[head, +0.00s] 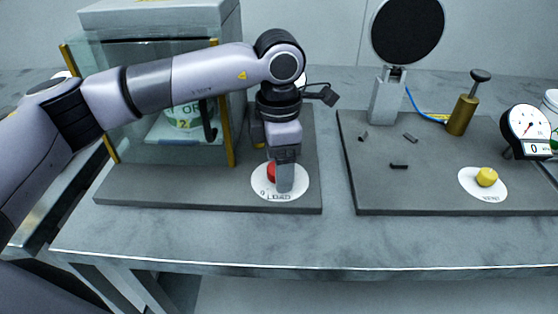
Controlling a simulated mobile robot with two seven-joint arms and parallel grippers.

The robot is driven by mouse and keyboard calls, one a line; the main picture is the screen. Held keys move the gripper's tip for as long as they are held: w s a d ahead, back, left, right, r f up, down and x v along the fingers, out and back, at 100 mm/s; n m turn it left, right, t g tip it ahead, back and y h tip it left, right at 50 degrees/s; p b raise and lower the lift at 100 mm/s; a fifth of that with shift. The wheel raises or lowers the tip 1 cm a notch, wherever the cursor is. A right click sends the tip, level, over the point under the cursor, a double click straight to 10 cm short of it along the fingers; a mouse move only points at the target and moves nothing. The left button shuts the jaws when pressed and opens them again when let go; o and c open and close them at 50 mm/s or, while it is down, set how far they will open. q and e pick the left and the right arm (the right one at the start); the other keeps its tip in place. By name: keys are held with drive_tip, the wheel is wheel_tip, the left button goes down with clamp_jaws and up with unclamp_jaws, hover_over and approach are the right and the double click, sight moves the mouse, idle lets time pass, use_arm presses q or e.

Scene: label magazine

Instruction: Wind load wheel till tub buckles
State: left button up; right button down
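The red load wheel (271,171) sits on a white round plate (260,187) marked LOAD at the front of the left grey base. My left gripper (284,180) points down at the wheel and covers its right side. Only one finger shows clearly, so I cannot tell whether it grips the wheel. A pale tub (183,118) with green lettering stands inside the clear-walled press. My arm hides part of it; its visible wall shows no clear buckle. My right gripper is out of view.
A right grey base (430,190) carries a black disc (408,28) on a stand, a brass hand pump (462,114), a yellow knob (487,177) and small dark pieces (398,166). A dial gauge (527,125) reading 0 stands at the right. The table's front strip is clear.

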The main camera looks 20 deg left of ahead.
use_arm(q)
drive_tip(key=shift+r, duration=3.6)
